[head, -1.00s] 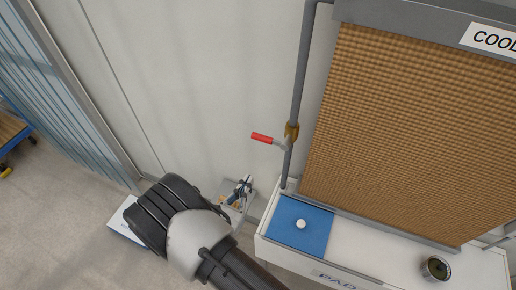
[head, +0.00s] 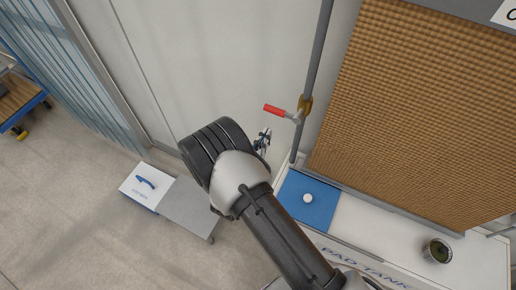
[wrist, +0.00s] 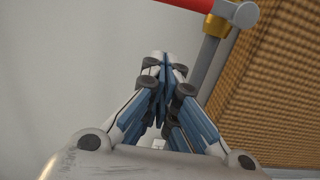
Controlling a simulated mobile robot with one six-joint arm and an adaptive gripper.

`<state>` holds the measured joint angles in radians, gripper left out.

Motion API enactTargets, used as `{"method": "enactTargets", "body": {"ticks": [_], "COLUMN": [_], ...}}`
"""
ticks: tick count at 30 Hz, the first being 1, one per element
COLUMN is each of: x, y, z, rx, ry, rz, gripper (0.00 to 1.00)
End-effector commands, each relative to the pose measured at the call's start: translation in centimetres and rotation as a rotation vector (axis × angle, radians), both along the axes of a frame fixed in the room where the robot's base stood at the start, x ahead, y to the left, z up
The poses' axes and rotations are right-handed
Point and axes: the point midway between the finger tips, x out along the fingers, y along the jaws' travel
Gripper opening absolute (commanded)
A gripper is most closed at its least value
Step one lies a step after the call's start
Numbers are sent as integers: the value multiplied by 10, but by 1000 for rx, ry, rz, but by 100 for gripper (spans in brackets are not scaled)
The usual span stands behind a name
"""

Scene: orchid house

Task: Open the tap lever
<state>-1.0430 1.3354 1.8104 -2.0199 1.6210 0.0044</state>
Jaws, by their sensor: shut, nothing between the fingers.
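The tap lever (head: 275,109) is a red handle that sticks out to the left of a brass valve (head: 305,104) on a grey vertical pipe (head: 317,75). In the wrist view the red lever (wrist: 200,8) crosses the top edge, with the brass valve (wrist: 218,26) at its right. My gripper (wrist: 163,62) is shut and empty, its fingertips just below the lever in that picture. In the head view my arm hides most of the gripper, which shows in part below the lever.
A brown cooling pad (head: 420,110) stands right of the pipe. Below it is a white tank (head: 385,235) with a blue lid (head: 318,205) and a round dark-faced gauge or pot (head: 436,251).

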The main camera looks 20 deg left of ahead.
Motion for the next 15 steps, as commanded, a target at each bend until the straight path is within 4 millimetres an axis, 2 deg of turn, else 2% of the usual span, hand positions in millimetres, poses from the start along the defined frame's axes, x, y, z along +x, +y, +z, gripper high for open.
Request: {"method": "enactTargets", "body": {"ticks": [1, 3, 9, 15], "x": [11, 20, 23, 24], "y": [-2, -2, -1, -2], "z": [1, 8, 34, 40], "rx": [2, 2, 0, -2], "ry": [-1, -2, 0, 0], "rz": [-5, -2, 1, 1], "gripper": [0, 0, 0, 0]}}
